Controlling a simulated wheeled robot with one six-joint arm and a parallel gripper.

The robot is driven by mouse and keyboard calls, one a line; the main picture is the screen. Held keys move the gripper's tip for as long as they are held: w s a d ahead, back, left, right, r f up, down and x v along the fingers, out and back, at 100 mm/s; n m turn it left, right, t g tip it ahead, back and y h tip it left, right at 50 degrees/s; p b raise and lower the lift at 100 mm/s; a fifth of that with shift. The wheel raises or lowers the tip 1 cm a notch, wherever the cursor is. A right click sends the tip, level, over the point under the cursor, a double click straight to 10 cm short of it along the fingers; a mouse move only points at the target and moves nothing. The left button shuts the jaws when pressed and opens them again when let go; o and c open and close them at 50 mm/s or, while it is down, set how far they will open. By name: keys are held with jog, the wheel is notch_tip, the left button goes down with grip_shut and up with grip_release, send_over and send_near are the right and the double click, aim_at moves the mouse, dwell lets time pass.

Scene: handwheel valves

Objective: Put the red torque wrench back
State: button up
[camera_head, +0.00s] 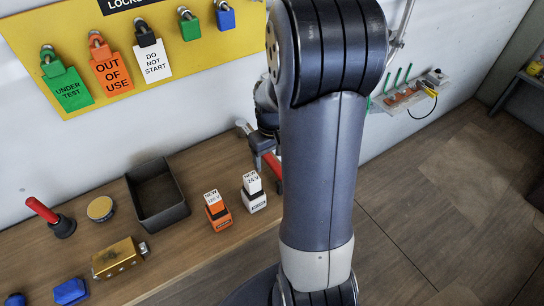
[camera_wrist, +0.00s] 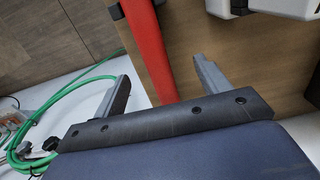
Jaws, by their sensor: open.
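The red torque wrench (camera_wrist: 150,50) shows in the wrist view as a long red bar with a dark piece by its upper end. It runs between the two grey fingers of my gripper (camera_wrist: 162,70), which are apart; I cannot tell whether either touches it. In the head view its red part (camera_head: 272,164) shows beside my arm, near the bench's back edge, with the rest hidden. My gripper (camera_head: 257,142) is partly hidden there behind my arm. I cannot tell whether the wrench rests on the bench.
The wooden bench (camera_head: 100,240) holds an empty dark tray (camera_head: 158,196), an orange-and-white block (camera_head: 217,212), a white block (camera_head: 253,194), a brass block (camera_head: 118,258) and a red-handled tool (camera_head: 45,212). A yellow lockout board (camera_head: 190,55) and a tool rack (camera_head: 405,98) hang on the wall.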

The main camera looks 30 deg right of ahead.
jog(key=shift+r+p, duration=1.55)
jog(key=shift+r, duration=0.6)
notch_tip(320, 180, up, 11)
jog(key=shift+f+b, duration=0.15)
jog(key=shift+b, duration=0.15)
notch_tip(320, 180, down, 12)
jog(key=shift+r, duration=0.15)
jog(key=shift+f+b, duration=0.45)
